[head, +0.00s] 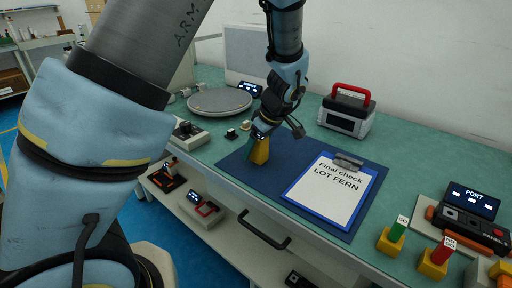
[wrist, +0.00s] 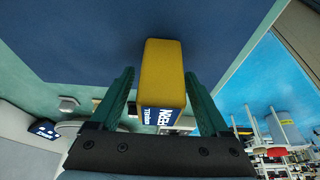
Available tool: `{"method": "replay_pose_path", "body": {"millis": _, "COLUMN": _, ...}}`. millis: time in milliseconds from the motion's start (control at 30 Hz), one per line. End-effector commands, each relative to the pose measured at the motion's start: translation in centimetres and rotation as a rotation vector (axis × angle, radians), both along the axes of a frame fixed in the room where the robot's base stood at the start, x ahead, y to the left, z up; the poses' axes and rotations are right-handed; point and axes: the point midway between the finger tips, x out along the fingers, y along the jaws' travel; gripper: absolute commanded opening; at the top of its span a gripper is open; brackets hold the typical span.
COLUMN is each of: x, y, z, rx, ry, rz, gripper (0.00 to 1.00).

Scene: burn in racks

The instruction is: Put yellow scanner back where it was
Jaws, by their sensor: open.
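The yellow scanner (head: 261,153) stands on the dark blue mat (head: 240,163), near its left end. In the wrist view the yellow scanner (wrist: 163,68) shows as a yellow block with a blue label reading "FERN". My gripper (head: 257,144) points down over it. In the wrist view the green fingers of my gripper (wrist: 159,75) are open, one on each side of the scanner, with a visible gap on both sides. My gripper hides part of the scanner in the head view.
A clipboard (head: 332,190) marked "LOT FERN" lies on the mat to the right. A red-handled case (head: 347,114) stands behind. A round plate (head: 219,101) is at the back left. Green- and red-topped yellow blocks (head: 391,240) and a port panel (head: 470,218) are at the right.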

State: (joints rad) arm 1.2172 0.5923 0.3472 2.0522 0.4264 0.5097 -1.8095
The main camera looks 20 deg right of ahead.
Motion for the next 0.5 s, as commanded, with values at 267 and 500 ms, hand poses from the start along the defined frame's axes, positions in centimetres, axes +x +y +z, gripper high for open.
{"method": "replay_pose_path", "body": {"millis": 267, "x": -0.9, "y": -0.7, "z": 2.6, "rx": -0.006, "ry": -0.002, "rz": -0.002, "gripper": 0.8}}
{"method": "replay_pose_path", "body": {"millis": 500, "x": -2.6, "y": -1.6, "z": 7.3, "rx": -0.005, "ry": -0.002, "rz": -0.002, "gripper": 0.8}}
